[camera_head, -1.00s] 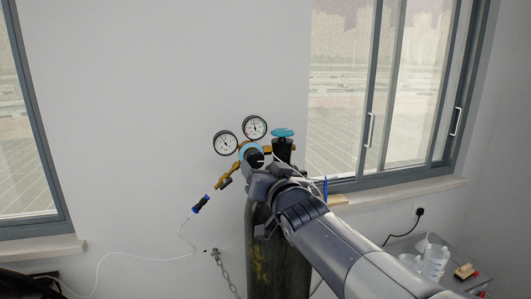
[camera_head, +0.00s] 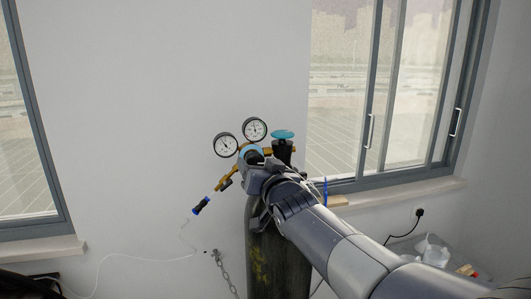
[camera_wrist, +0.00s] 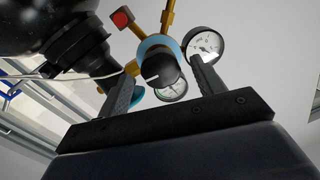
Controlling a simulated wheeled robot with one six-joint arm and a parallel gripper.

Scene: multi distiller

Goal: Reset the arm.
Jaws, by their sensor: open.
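My arm reaches in from the lower right in the head view. My gripper (camera_head: 254,163) is at the regulator (camera_head: 240,168) on top of the dark gas cylinder (camera_head: 262,250). In the wrist view my gripper (camera_wrist: 163,80) is open, its two fingers apart. The regulator's black knob with a light-blue ring (camera_wrist: 160,68) shows between the fingers; whether they touch it I cannot tell. Two round gauges (camera_head: 226,145) stand at the regulator's upper left. A blue-topped valve (camera_head: 283,135) is just right of my gripper. My wrist hides part of the cylinder's neck.
A chain (camera_head: 226,273) hangs left of the cylinder. A thin white hose with a blue-black connector (camera_head: 201,206) runs to the lower left. A window (camera_head: 390,90) and sill are to the right. A grey table (camera_head: 405,245) holds small containers, partly behind my arm.

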